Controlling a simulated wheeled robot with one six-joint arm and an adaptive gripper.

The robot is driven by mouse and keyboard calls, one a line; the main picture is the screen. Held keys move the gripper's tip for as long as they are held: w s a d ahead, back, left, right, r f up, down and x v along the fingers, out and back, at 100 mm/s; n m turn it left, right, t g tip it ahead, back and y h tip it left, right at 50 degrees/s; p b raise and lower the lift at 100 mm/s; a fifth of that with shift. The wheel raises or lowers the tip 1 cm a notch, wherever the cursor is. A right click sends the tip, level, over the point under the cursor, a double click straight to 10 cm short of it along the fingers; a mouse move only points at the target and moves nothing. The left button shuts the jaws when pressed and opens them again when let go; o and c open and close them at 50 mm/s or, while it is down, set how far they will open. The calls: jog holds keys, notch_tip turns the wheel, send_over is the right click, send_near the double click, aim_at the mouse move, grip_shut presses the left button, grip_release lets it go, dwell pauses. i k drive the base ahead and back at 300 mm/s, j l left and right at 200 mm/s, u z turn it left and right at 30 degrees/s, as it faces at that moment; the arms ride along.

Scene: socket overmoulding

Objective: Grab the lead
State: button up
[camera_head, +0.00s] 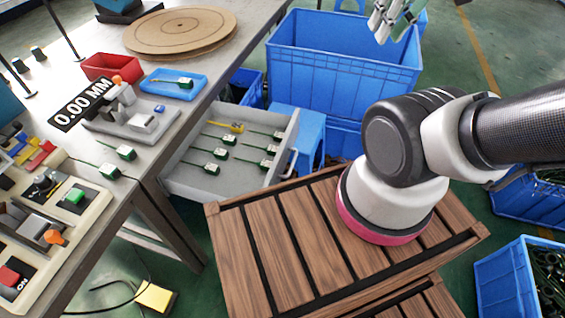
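Several leads, each a thin dark rod with a small pale-and-green end, lie apart in the open grey drawer (187,180), one of them here (220,153). Two more leads lie on the table, an upper one (125,152) and a lower one (108,171), near its front edge. Another lead (185,83) rests in a shallow blue tray (157,90). Which lead the task means cannot be told. My gripper (381,29) is at the top edge, above the large blue crate and far from the leads. It is partly cut off, and its opening is unclear.
A large blue crate (340,72) stands behind the drawer, with a blue stool (300,125) in front of it. A yellow-ended item (228,126) lies in the drawer. Fixtures (75,205), a red bin (110,66) and a round wooden board (180,30) crowd the table.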

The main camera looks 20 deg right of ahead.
aim_at(187, 84)
jog(key=i+l+u, duration=0.15)
jog(key=l+u, duration=0.2)
jog(key=i+l+u, duration=0.1)
jog(key=l+u, duration=0.2)
jog(key=i+l+u, duration=0.1)
jog(key=l+u, duration=0.25)
jog(key=l, duration=0.15)
